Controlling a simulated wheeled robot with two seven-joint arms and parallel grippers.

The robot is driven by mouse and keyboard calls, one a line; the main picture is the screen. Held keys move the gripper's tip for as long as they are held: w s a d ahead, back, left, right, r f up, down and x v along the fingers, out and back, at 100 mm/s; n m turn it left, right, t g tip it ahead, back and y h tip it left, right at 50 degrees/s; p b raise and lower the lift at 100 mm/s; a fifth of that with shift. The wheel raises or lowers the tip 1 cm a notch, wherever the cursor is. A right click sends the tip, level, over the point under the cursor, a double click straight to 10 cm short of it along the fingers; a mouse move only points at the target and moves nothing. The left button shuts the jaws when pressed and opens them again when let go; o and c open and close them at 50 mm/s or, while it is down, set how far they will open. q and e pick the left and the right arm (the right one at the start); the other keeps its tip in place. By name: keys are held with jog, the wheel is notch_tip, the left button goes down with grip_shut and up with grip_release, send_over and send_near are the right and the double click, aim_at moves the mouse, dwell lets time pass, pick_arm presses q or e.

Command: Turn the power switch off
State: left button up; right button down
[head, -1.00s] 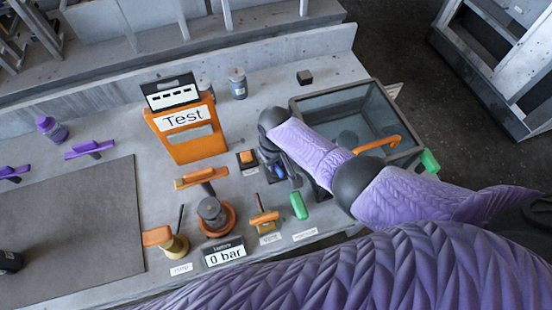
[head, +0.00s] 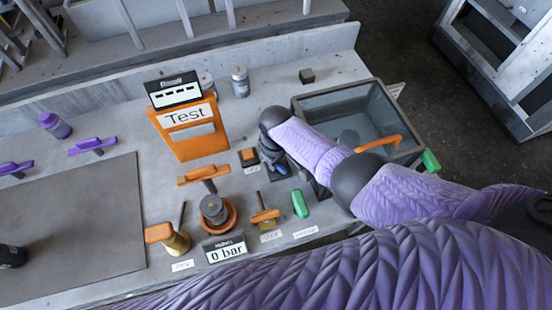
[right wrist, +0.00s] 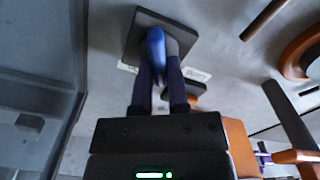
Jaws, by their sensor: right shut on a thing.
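The power switch appears to be the small blue lever (right wrist: 156,48) on a dark square base (right wrist: 137,38) in the right wrist view. A bit of its blue (head: 281,169) shows in the head view beside my gripper. My right gripper (head: 276,166) is at the switch, left of the glass-walled box. In the right wrist view its two fingers (right wrist: 159,75) are shut on the blue lever, one on each side. A label by the base is partly covered, and I cannot read the switch's position. My left gripper is not in view.
An orange stand marked "Test" (head: 187,142) is behind. An orange button (head: 249,155) sits left of my gripper. Orange-handled valves (head: 203,176) and a "0 bar" display (head: 224,249) are left, a green handle (head: 300,204) in front. The glass-walled box (head: 384,88) is right.

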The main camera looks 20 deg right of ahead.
jog(key=c, duration=0.6)
grip_release()
notch_tip(320, 180, up, 10)
jog(key=p, duration=0.6)
jog(key=shift+s+f, duration=0.1)
